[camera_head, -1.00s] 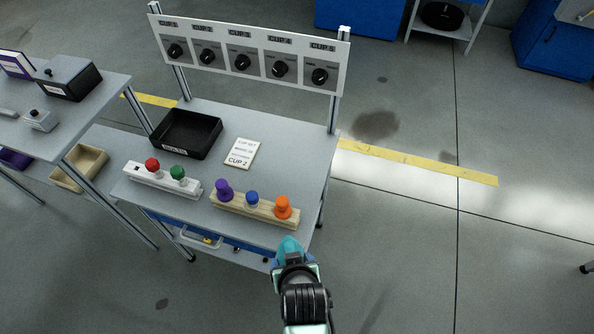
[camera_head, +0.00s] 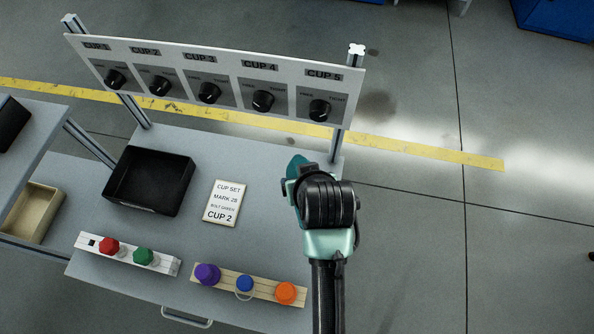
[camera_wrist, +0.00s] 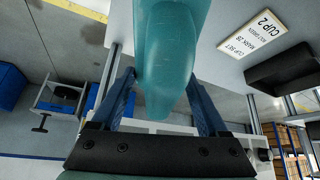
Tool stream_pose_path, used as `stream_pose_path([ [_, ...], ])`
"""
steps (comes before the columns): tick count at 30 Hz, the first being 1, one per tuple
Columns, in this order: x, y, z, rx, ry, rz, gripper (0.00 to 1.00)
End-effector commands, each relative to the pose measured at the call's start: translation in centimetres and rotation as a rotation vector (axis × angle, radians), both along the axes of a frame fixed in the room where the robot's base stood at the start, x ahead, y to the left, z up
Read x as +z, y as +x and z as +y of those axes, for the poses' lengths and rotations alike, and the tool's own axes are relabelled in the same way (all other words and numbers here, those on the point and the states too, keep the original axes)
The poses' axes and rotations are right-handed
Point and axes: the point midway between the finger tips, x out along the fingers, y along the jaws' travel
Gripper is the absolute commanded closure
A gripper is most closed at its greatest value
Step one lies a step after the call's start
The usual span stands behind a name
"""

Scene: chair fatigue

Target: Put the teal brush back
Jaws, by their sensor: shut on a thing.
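The teal brush (camera_wrist: 168,60) fills the top middle of the wrist view, between the two blue fingers of my gripper (camera_wrist: 165,95). My gripper is shut on it. In the head view my gripper (camera_head: 298,180) is over the right side of the grey workbench (camera_head: 250,165), and only a small teal part of the brush (camera_head: 298,163) shows past it. The rest of the brush is hidden by my wrist. A black tray (camera_head: 150,181) stands empty at the left of the bench.
A white card (camera_head: 224,203) reading CUP 2 lies mid-bench. A white rack (camera_head: 127,255) holds red and green pieces; a wooden rack (camera_head: 247,284) holds purple, blue and orange ones. A panel (camera_head: 211,80) with several knobs spans the back. A beige bin (camera_head: 34,212) is left.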

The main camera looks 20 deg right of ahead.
Motion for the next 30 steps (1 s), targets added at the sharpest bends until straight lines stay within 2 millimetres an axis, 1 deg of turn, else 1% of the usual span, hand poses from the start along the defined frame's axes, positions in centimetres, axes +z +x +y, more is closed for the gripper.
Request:
stream_pose_path([
  [2, -0.2, 0.0, 0.0, 0.0, 0.0, 0.0, 0.75],
  [3, -0.6, 0.0, 0.0, 0.0, 0.0, 0.002, 0.75],
  [5, -1.6, -0.1, 0.0, 0.001, 0.002, 0.004, 0.75],
  [9, -4.4, -0.1, 0.0, 0.001, 0.002, 0.004, 0.75],
  [12, -5.7, -0.1, 0.0, -0.001, 0.001, 0.002, 0.75],
  [17, -7.2, -0.1, 0.0, -0.001, 0.001, 0.002, 0.75],
  [21, -9.3, -0.1, 0.0, -0.001, 0.001, 0.002, 0.75],
  [24, -10.0, 0.0, 0.0, 0.0, 0.0, 0.0, 0.75],
  [30, -10.0, 0.0, 0.0, 0.0, 0.0, -0.001, 0.75],
])
